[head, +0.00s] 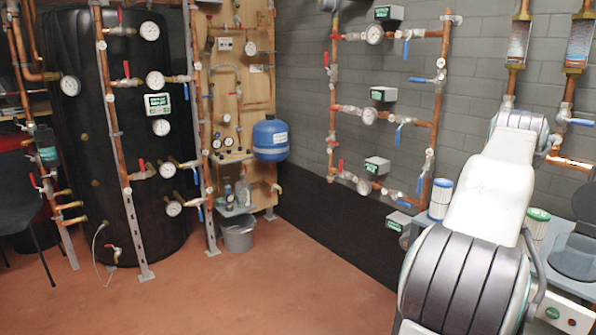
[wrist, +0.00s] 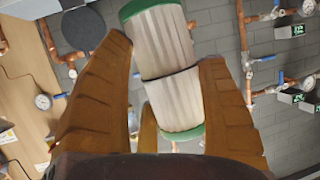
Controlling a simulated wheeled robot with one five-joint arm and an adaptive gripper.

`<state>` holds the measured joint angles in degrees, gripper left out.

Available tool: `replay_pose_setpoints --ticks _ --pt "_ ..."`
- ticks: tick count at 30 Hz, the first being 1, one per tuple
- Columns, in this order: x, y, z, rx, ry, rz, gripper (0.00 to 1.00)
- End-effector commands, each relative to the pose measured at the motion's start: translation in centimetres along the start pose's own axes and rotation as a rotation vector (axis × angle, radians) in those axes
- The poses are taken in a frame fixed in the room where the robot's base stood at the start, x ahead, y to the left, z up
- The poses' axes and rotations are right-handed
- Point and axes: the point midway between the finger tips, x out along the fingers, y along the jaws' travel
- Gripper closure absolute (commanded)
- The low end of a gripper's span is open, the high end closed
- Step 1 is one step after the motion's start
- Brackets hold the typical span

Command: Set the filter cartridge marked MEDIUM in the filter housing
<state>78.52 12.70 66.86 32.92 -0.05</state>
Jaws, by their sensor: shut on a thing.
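In the wrist view my gripper (wrist: 166,50) is shut on a white pleated filter cartridge (wrist: 165,40) with green ends. A dark seam crosses its middle, and no marking on it is readable. In the head view my arm hides the gripper. A white cartridge with a green top (head: 537,222) shows right of my arm; I cannot tell whether it is the held one. A white cartridge with a blue top (head: 440,198) is left of my arm. A dark round body (head: 578,252) at the right edge may be the filter housing; I cannot tell.
A grey bench (head: 566,226) shows at the right, partly behind my arm. Copper pipes with gauges and blue-handled valves (head: 370,110) line the brick wall. A black tank (head: 115,140) and a grey bucket (head: 238,233) stand left. The middle floor (head: 270,280) is clear.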

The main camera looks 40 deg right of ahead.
Motion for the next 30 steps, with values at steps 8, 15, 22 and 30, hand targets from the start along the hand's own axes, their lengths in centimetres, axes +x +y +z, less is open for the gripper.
replay_pose_setpoints --ticks 8,15,22,30 --pt "-0.5 0.0 -3.0 0.0 0.005 0.0 0.67" --pt "-1.2 0.0 -5.6 0.0 0.004 0.0 0.67" --pt "-1.6 0.0 -6.8 0.0 0.002 0.0 0.67" --pt "-1.9 0.0 -7.2 0.0 0.002 0.0 0.67"
